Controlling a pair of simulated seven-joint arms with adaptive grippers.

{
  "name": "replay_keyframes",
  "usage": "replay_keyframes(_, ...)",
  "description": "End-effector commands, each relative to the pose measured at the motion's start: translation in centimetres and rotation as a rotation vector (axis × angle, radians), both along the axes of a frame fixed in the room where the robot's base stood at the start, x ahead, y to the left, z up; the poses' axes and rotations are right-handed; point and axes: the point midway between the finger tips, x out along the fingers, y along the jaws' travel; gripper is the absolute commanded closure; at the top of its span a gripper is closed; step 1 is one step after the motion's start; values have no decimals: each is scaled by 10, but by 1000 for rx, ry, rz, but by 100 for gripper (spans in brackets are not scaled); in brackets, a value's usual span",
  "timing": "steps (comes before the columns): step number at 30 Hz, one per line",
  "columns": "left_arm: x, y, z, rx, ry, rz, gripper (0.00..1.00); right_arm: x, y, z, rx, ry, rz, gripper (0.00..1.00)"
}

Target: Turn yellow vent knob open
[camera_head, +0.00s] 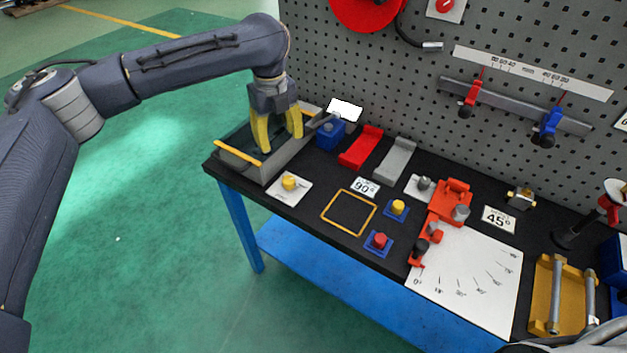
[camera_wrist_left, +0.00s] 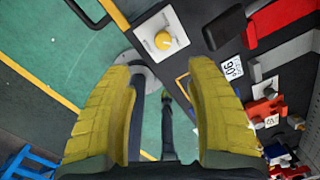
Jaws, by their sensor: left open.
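The yellow vent knob (camera_head: 289,182) sits on a white square plate (camera_head: 281,193) near the left front edge of the black bench. In the left wrist view the knob (camera_wrist_left: 163,41) shows on its plate at the top, beyond the fingertips. My left gripper (camera_head: 280,142) has yellow fingers. It is open and empty, over or beside the grey bin behind the knob, apart from the knob. In the left wrist view its two fingers (camera_wrist_left: 162,70) are spread wide. My right gripper is not in view.
A grey bin (camera_head: 271,172) with a yellow-edged rim stands at the bench's left end. A blue block (camera_head: 329,135) and a red holder (camera_head: 361,147) are right of it. Blue-based yellow (camera_head: 398,207) and red (camera_head: 380,240) buttons lie right of the knob. A pegboard (camera_head: 400,90) rises behind.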

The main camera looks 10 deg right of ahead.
Motion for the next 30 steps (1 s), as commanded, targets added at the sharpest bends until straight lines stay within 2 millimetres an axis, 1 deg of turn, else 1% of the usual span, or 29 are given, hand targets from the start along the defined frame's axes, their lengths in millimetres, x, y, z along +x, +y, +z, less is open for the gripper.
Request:
replay_keyframes(2, -2, 0, 2, -1, 10, 1, 44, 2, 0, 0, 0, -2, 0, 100)
replay_keyframes(4, -3, -1, 0, -2, 17, 2, 44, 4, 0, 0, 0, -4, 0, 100)
replay_keyframes(8, -4, -1, -13, -3, 20, 1, 44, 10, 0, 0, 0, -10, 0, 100)
replay_keyframes(11, -4, -2, -29, -3, 20, 1, 44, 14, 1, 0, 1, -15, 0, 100)
replay_keyframes(15, -3, -3, -54, -4, 20, 2, 44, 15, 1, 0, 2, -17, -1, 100)
replay_keyframes(24, -2, -4, -109, -4, 19, 2, 44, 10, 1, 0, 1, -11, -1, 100)
replay_keyframes(30, -2, -5, -139, -3, 18, 2, 44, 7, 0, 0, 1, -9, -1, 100)
